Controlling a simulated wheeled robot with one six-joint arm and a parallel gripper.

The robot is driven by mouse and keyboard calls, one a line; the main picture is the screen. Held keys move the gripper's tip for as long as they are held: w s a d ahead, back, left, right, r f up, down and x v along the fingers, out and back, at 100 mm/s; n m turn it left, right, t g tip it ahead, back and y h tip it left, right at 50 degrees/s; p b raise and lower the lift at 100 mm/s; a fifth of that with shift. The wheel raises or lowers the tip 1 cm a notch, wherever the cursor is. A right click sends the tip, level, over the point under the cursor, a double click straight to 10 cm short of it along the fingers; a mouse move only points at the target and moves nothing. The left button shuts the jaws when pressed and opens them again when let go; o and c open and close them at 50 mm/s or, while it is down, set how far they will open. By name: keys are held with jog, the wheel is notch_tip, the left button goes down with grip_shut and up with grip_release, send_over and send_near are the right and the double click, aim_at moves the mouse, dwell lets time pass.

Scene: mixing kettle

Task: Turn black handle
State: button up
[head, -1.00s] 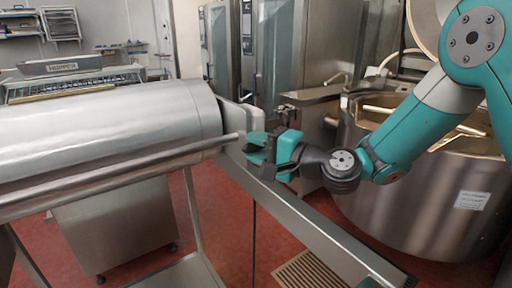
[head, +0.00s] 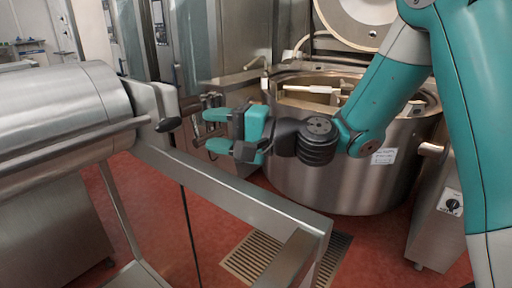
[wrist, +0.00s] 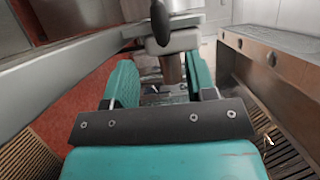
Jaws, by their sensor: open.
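The black handle (head: 168,124) is a small dark grip beside a pale bracket, at the right end of the metal cylinder. In the wrist view the black handle (wrist: 160,20) stands as a dark oval at the top, straight ahead, above a pale block. My gripper (head: 212,130) is teal, open and empty. It lies a short way to the right of the handle, its fingers pointing toward it with a gap between. In the wrist view my gripper (wrist: 160,68) has its two fingers apart, with nothing held between them.
The metal cylinder (head: 60,105) fills the left side. A steel frame rail (head: 230,195) runs below my gripper. A large round kettle (head: 330,175) stands behind my arm. A cabinet with a black knob (head: 452,206) is at right. Red floor shows below, with a drain grate (head: 255,255).

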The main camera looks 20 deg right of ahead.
jog(key=b+v, duration=0.5)
jog(key=v, duration=0.2)
jog(key=shift+s+d, duration=0.2)
jog(key=shift+d, duration=0.05)
